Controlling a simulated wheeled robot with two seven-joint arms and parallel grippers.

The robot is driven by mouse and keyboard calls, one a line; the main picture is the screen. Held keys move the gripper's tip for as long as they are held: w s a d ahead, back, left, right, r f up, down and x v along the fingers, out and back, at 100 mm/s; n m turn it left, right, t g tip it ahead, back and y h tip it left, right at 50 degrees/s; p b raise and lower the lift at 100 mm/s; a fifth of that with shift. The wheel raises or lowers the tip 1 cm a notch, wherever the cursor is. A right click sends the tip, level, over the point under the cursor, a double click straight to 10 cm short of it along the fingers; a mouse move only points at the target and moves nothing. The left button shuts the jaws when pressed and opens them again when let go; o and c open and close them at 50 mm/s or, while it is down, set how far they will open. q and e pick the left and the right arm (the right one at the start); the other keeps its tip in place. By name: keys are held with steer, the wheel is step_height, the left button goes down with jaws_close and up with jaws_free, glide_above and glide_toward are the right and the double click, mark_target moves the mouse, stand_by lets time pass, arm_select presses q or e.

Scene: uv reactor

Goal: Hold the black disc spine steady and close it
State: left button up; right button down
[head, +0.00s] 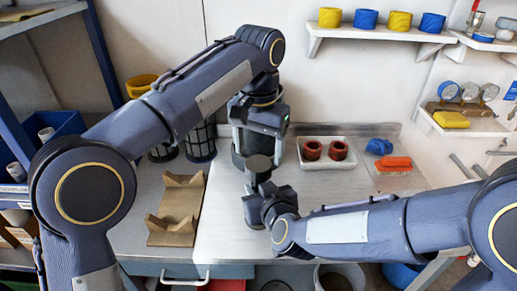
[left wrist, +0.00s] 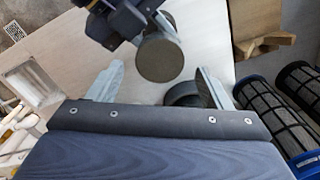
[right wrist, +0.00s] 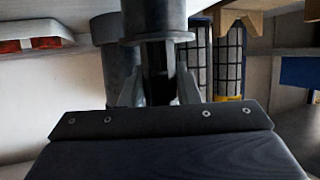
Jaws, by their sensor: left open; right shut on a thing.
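In the left wrist view the same round grey-brown end (left wrist: 160,58) shows just beyond my left fingertips. My right gripper (head: 262,200) is shut on the spine's narrow lower part, below a wide dark flange (right wrist: 157,37) in the right wrist view. My left gripper (left wrist: 158,82) is open above the spine, one finger on either side. A black ring-shaped part (left wrist: 183,93) shows beside its right finger. Whether the left fingers touch anything I cannot tell.
A white tray (head: 328,166) with two reddish rings is at the right. A blue item (head: 379,146) and a red-orange brush (head: 394,163) lie beyond it. A wooden cradle (head: 178,205) and mesh-sided cylinders (head: 200,142) are left. The white table between is clear.

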mark_target(259, 163)
arm_select(q)
step_height(259, 163, up, 4)
steer(key=n, duration=0.5)
steer(key=shift+f, duration=0.25)
steer(key=shift+f, duration=4)
